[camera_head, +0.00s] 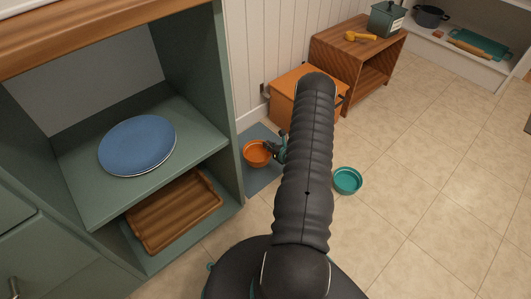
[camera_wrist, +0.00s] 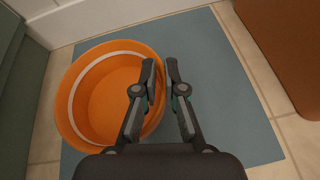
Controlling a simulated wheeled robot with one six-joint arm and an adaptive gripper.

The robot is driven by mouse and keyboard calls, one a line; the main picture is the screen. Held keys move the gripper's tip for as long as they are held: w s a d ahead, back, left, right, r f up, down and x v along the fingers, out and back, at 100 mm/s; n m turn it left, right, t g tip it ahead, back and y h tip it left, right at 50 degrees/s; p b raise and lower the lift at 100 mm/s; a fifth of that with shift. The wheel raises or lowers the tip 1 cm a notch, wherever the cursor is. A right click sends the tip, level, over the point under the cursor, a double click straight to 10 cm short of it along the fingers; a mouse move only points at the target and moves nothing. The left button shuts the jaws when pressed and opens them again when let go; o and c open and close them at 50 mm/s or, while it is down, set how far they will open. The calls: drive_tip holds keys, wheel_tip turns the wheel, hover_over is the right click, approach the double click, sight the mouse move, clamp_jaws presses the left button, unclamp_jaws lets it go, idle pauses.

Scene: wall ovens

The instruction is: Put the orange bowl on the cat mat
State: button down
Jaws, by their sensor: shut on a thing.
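The orange bowl (camera_head: 257,152) is over the blue-grey cat mat (camera_head: 262,182) by the green cabinet. In the wrist view the upright orange bowl (camera_wrist: 92,95) shows at the left side of the mat (camera_wrist: 222,110), overlapping its left edge. I cannot tell whether the bowl touches the mat. My gripper (camera_head: 282,148) is at the bowl's right side, partly hidden by my arm. In the wrist view my gripper (camera_wrist: 161,75) is shut on the bowl's right rim, one finger inside and one outside.
A teal bowl (camera_head: 347,180) stands on the tiled floor to the right. An orange box (camera_head: 290,90) and a wooden side table (camera_head: 352,55) stand behind the mat. The green cabinet (camera_head: 228,100) is close on the left. Floor at right is clear.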

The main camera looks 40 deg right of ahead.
sight(267, 151)
drive_tip(key=shift+w+a+f, duration=0.3)
drive_tip(key=shift+w+f, duration=0.05)
drive_tip(key=shift+f+b, duration=0.35)
drive_tip(key=shift+f, duration=1.55)
drive_tip(key=shift+f, duration=0.2)
drive_tip(key=c, duration=1.3)
unclamp_jaws()
drive_tip(key=shift+o, duration=0.2)
drive_tip(key=shift+r, duration=0.15)
drive_tip(key=shift+r, duration=0.2)
drive_tip(key=p+v, duration=0.1)
drive_tip(key=v, duration=1.1)
